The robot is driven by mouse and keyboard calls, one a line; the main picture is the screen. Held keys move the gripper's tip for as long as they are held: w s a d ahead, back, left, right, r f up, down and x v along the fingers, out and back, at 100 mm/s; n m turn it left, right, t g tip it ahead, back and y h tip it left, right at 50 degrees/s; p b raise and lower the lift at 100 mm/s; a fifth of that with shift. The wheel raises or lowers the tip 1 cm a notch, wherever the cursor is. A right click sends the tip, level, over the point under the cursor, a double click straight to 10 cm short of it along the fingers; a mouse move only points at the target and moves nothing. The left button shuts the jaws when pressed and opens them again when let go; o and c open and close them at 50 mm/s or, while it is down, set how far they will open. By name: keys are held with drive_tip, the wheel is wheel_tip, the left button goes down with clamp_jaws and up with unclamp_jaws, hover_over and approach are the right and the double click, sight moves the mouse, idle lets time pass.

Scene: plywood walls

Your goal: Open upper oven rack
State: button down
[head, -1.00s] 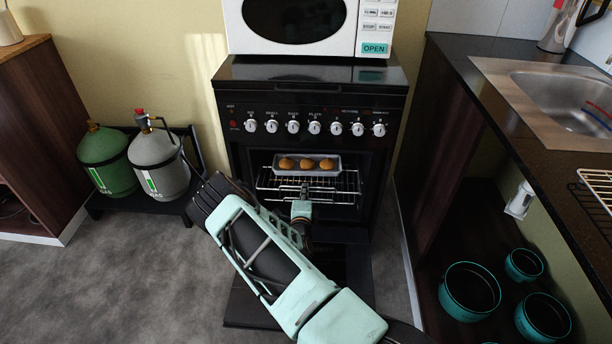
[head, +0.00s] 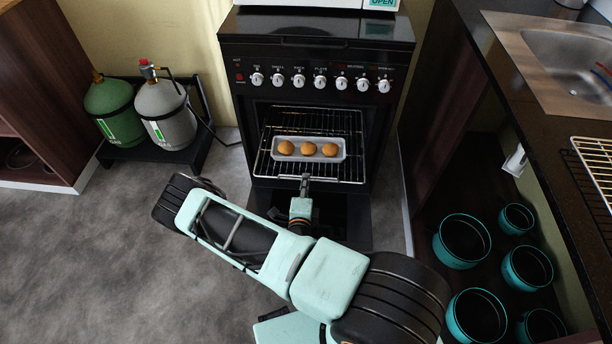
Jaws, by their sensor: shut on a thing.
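The oven (head: 318,60) stands in the middle with its door folded down. Its upper rack (head: 265,160), a wire grid, is slid part way out of the oven cavity. A light tray (head: 338,158) with three round brown buns (head: 308,149) rests on the rack. My gripper (head: 305,180) is at the middle of the rack's front edge and is shut on it. The fingertips are small in the view, and my arm covers much of the open door below. The lower part of the cavity is dark.
Green and grey gas bottles (head: 165,113) stand on a low black stand at left. A counter with a sink (head: 560,55) runs along the right, with several teal pots (head: 462,240) under it. Grey floor (head: 90,260) is free at left.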

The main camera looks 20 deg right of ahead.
drive_tip(key=c, duration=2.1)
unclamp_jaws()
drive_tip(key=v, duration=0.7)
drive_tip(key=shift+s+a+r, duration=0.1)
drive_tip(key=shift+s, duration=0.15)
